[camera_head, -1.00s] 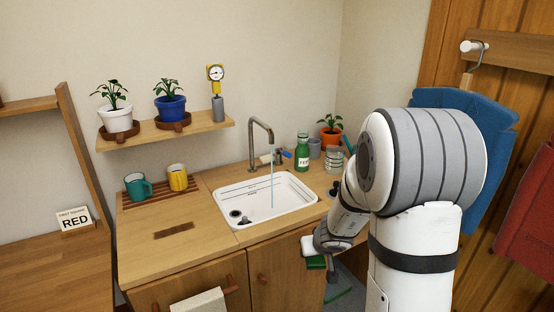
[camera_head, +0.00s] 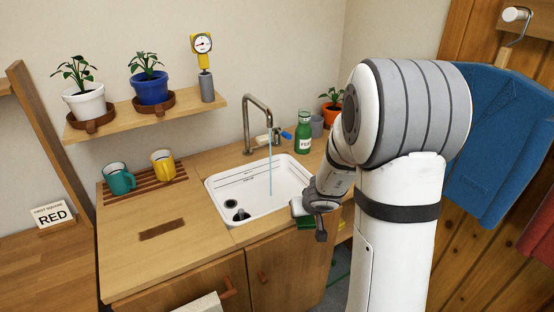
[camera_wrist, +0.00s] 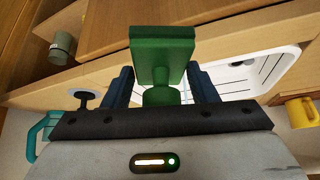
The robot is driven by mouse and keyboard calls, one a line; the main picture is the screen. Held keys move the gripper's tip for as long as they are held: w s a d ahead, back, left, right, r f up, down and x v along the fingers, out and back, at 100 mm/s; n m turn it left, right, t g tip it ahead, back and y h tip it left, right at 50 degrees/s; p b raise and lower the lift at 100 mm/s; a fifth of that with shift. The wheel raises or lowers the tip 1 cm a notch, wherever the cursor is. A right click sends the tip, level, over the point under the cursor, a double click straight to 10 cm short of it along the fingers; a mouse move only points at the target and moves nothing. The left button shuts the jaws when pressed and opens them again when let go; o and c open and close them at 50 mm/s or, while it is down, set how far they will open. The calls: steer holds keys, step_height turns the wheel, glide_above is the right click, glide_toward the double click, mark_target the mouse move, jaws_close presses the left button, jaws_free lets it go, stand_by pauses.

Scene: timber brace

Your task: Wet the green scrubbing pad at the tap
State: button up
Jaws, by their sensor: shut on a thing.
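The green scrubbing pad (camera_head: 306,223) is held by my gripper (camera_head: 306,212) at the front right corner of the white sink (camera_head: 222,208). In the wrist view the pad (camera_wrist: 162,50) is a green block on a round green grip, between the two dark blue fingers of my gripper (camera_wrist: 162,86). The grey tap (camera_head: 247,122) arches over the sink, and a thin blue stream of water (camera_head: 270,170) runs from its spout into the basin. The pad is apart from the stream, to its right and nearer the front. The wrist view shows part of the sink (camera_wrist: 285,75) behind the pad.
A green bottle (camera_head: 303,135) and a grey cup (camera_head: 317,126) stand behind the sink. A teal mug (camera_head: 119,179) and a yellow mug (camera_head: 163,165) stand on a slatted rack at left. A shelf (camera_head: 120,121) holds plants.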

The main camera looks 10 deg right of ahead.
step_height(320, 180, up, 3)
steer(key=p, duration=0.2)
steer(key=shift+r+p, duration=0.1)
steer(key=shift+p, duration=0.2)
steer(key=shift+s+a+b, duration=0.15)
steer(key=shift+a+b, duration=0.1)
steer(key=shift+b, duration=0.3)
steer(key=s+a+r+n+y, duration=0.3)
steer(key=s+a+r+n, duration=0.3)
steer(key=r, duration=0.4)
steer(key=shift+a+g, duration=0.4)
steer(key=shift+a, duration=0.05)
steer(key=shift+f, duration=0.1)
